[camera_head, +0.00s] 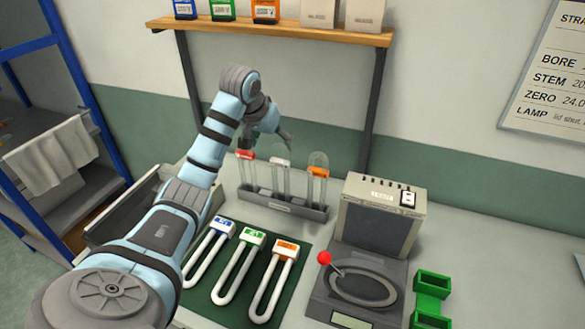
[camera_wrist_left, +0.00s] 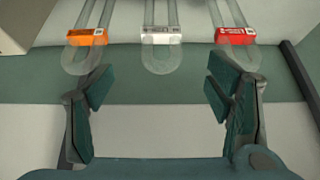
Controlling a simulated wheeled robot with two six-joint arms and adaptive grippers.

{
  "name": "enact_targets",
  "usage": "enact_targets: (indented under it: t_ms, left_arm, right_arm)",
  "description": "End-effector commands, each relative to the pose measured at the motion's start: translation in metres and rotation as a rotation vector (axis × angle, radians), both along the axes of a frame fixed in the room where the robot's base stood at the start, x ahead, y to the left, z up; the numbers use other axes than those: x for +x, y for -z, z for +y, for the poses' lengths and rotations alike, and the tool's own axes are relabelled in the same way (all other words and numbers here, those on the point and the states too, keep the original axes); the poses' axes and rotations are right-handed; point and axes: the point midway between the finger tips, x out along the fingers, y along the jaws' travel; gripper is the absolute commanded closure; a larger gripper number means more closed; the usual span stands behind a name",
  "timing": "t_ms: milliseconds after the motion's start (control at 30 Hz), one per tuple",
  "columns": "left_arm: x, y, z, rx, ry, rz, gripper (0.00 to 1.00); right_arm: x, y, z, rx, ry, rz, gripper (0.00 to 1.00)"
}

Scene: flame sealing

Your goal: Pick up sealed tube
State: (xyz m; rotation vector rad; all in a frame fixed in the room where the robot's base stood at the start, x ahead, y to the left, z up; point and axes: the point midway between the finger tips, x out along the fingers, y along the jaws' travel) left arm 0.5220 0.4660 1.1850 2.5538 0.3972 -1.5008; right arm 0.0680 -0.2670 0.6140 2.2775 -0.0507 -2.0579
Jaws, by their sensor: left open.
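Three clear glass tubes with rounded closed tops stand in a grey rack (camera_head: 284,206). They carry a red band (camera_head: 245,155), a white band (camera_head: 280,163) and an orange band (camera_head: 318,172). In the left wrist view the orange-banded tube (camera_wrist_left: 86,37), white-banded tube (camera_wrist_left: 160,36) and red-banded tube (camera_wrist_left: 236,36) line the top edge. My left gripper (camera_head: 266,138) is open and empty, behind and above the rack near the red- and white-banded tubes. In the wrist view its fingers (camera_wrist_left: 158,88) are spread wide, with the white-banded tube between them but farther off. My right gripper is not in view.
Three white U-shaped pieces with blue, green (camera_head: 240,265) and orange labels lie on a dark green mat. A grey instrument box (camera_head: 376,222) and a base with a red-knobbed lever (camera_head: 324,258) stand right. Green blocks (camera_head: 432,284) lie beside it. A shelf (camera_head: 280,32) hangs above.

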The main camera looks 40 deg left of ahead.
Motion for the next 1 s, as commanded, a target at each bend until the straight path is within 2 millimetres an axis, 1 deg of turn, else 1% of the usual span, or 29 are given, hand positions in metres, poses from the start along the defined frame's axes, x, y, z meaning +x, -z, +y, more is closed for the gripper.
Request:
enact_targets:
  t_ms: [133,233,300,367,467,633,733,900,933,1000]
  left_arm:
    - [0.013,0.03,0.006,-0.004,-0.004,0.006,0.27]
    - [0.025,0.053,0.011,-0.003,-0.005,0.005,0.27]
    - [0.032,0.065,0.013,-0.003,-0.006,0.004,0.27]
    - [0.036,0.072,0.014,-0.001,-0.004,0.003,0.27]
    - [0.043,0.083,0.014,-0.003,-0.003,0.003,0.27]
    - [0.06,0.111,0.016,-0.002,-0.003,0.004,0.27]
    - [0.065,0.119,0.017,0.0,0.0,0.002,0.27]
    - [0.065,0.12,0.017,0.002,0.0,0.002,0.27]
    - [0.065,0.12,0.017,0.002,0.0,0.002,0.28]
    - [0.065,0.12,0.017,0.002,0.0,0.002,0.39]
  right_arm:
    - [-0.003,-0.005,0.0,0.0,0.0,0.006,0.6]
    - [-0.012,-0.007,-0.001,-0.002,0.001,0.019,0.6]
    - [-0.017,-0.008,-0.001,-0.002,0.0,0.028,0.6]
    - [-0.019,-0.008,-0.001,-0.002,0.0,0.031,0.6]
    - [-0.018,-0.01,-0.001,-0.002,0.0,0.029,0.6]
    - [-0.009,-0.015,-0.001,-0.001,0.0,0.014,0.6]
    - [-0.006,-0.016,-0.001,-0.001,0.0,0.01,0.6]
    - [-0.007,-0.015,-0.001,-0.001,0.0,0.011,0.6]
    - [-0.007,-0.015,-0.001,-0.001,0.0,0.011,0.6]
    - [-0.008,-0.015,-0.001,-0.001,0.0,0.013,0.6]
